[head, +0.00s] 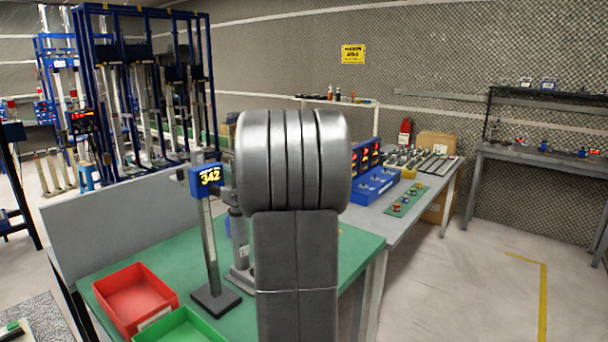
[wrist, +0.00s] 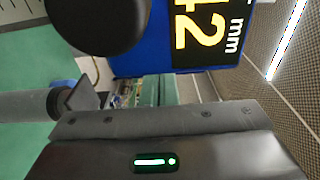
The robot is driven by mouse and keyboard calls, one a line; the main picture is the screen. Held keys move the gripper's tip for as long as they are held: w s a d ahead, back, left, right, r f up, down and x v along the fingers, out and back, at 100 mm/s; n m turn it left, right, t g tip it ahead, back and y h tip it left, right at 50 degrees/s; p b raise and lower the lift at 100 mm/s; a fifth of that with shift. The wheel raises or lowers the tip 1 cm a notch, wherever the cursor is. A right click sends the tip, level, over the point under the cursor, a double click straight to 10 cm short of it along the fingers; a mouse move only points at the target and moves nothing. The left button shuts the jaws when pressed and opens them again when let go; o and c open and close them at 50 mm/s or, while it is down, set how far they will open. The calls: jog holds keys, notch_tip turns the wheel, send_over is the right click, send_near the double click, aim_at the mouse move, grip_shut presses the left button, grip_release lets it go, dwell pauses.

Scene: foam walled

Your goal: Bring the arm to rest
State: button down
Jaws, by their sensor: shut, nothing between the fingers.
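My arm (head: 297,240) stands upright in the middle of the head view, a thick grey link topped by a rounded joint. My gripper does not show clearly there. In the wrist view, my gripper (wrist: 155,120) shows along the bottom as a grey bar with screws and a dark body with a green light. It is shut with nothing held. Its fingertips are hard to make out. A blue display reading 342 on a grey post (head: 208,178) stands left of my arm. Its yellow digits fill the top of the wrist view (wrist: 208,25), close to the camera.
The green-topped bench (head: 180,255) carries a red bin (head: 135,297) and a green bin (head: 182,330) at the front left. A grey bench with blue trays (head: 372,187) stands behind to the right. Blue frames (head: 140,90) stand back left. Floor at right is clear.

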jog(key=s+d+m+t+h+b, duration=0.1)
jog(key=s+d+b, duration=0.1)
jog(key=s+d, duration=0.2)
jog(key=shift+s+d+t+h, duration=0.3)
jog(key=shift+s+d, duration=0.1)
jog(key=shift+s, duration=0.55)
jog(key=shift+f, duration=0.1)
